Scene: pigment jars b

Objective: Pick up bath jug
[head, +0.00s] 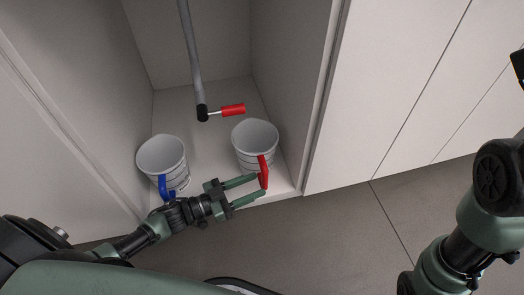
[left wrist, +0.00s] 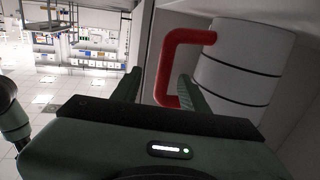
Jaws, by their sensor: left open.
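Two white jugs with dark bands stand in the open cabinet; which one is the bath jug, I cannot tell by name. The red-handled jug (head: 254,139) is on the right, its handle towards the front. It also shows in the left wrist view (left wrist: 240,70). The blue-handled jug (head: 161,154) is on the left. My left gripper (head: 260,186) is open at the red handle (left wrist: 170,65). In the left wrist view the handle's upright bar lies between the two fingers; contact cannot be made out. My right arm shows at the right, its gripper out of view.
A grey pipe with a red lever (head: 232,109) hangs down inside the cabinet behind the jugs. Cabinet walls (head: 290,80) stand close on both sides. Closed white doors (head: 400,90) are to the right. The grey floor (head: 330,240) in front is clear.

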